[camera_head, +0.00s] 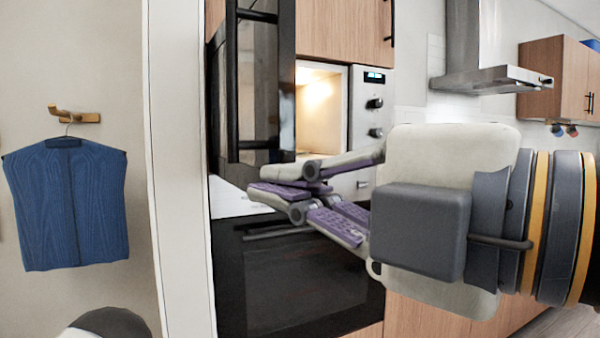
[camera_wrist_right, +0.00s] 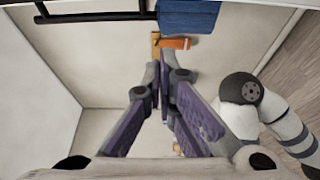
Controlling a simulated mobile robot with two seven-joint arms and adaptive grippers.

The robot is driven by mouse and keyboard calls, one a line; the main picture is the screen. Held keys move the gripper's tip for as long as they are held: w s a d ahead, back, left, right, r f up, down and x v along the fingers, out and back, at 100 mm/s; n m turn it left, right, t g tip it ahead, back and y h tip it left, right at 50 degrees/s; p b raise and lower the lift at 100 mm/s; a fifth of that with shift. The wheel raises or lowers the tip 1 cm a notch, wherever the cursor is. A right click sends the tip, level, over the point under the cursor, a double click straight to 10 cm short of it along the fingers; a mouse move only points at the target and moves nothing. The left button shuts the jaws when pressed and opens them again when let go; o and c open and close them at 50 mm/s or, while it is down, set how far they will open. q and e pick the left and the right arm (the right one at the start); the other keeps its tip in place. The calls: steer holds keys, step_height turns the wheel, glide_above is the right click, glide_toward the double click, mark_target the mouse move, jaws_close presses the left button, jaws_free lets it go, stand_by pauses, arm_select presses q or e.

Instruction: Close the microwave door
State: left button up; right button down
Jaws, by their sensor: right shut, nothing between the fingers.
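The microwave (camera_head: 318,108) is built into the tall cabinet, and its lit cavity shows. Its dark door (camera_head: 262,85) stands open, swung out to the left, with a vertical black handle (camera_head: 232,80). My right gripper (camera_head: 266,190) is shut and empty, with its purple-padded fingers pointing left. In the picture it is just below the door and the cavity; I cannot tell whether it touches the door. The fingers also show in the right wrist view (camera_wrist_right: 166,62), pointing towards the wall. My left gripper is out of view.
A black oven (camera_head: 300,285) with a bar handle (camera_head: 275,232) is under the microwave. A dark bar (camera_wrist_right: 95,17) crosses the top of the wrist view. A blue garment (camera_head: 68,205) hangs from a wooden hook (camera_head: 75,116) on the left wall. A range hood (camera_head: 490,75) is at the right.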

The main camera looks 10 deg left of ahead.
steer(key=w+a, duration=0.3)
steer(key=w, duration=0.4)
steer(key=shift+a, duration=0.35)
steer(key=shift+w+f, duration=0.1)
